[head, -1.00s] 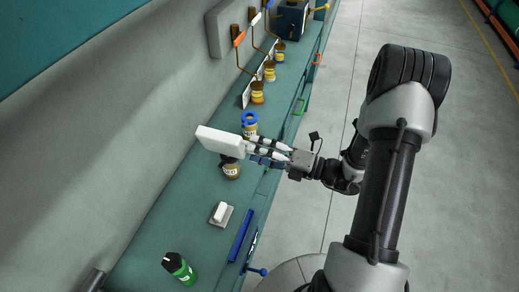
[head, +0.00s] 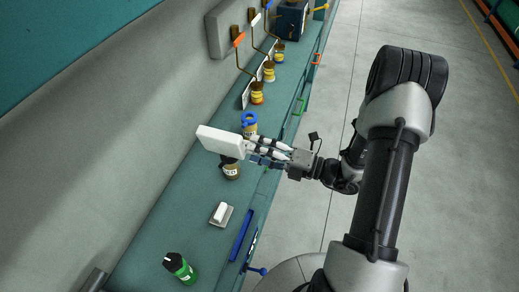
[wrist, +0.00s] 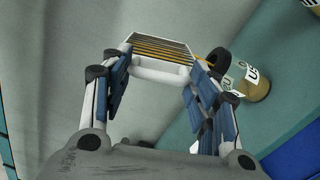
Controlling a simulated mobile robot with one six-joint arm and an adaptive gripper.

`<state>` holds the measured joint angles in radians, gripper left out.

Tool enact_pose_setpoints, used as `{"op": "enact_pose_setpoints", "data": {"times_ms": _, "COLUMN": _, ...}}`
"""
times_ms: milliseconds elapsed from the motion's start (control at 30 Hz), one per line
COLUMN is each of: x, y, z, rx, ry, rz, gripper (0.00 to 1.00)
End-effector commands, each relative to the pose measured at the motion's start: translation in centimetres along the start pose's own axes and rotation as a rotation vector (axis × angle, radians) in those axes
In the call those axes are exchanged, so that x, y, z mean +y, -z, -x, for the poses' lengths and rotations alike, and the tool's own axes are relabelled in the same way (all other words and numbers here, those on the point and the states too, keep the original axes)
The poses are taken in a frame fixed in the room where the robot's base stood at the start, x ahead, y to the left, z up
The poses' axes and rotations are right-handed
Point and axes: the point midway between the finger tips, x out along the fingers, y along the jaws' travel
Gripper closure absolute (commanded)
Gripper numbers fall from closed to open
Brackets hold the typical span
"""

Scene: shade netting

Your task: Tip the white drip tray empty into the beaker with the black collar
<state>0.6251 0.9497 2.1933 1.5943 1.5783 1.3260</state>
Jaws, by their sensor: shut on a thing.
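My gripper (head: 252,148) is shut on the white drip tray (head: 220,142) and holds it above the bench. In the head view the tray is tilted, with a plain white face showing. In the wrist view the tray (wrist: 160,70) sits between the fingers (wrist: 152,62), and dark and yellowish stripes show across it. I cannot tell whether liquid is in it or flowing. The beaker with the black collar (head: 231,172) stands upright below the tray, its top partly hidden by it. In the wrist view this beaker (wrist: 255,86) is right of the tray, its black collar facing it.
A beaker with a blue collar (head: 250,129) stands close behind the tray. A white block on a grey pad (head: 220,214), a green bottle (head: 181,269) and a blue bar (head: 241,235) are nearer.

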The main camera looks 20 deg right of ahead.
Motion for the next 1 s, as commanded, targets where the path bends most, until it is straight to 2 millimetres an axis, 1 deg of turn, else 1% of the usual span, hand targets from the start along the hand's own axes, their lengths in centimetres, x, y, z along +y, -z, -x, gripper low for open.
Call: {"op": "enact_pose_setpoints", "data": {"times_ms": 1000, "x": 0.09, "y": -0.26, "z": 0.00, "rx": 0.000, "ry": 0.000, "rz": -0.046, "gripper": 0.84}}
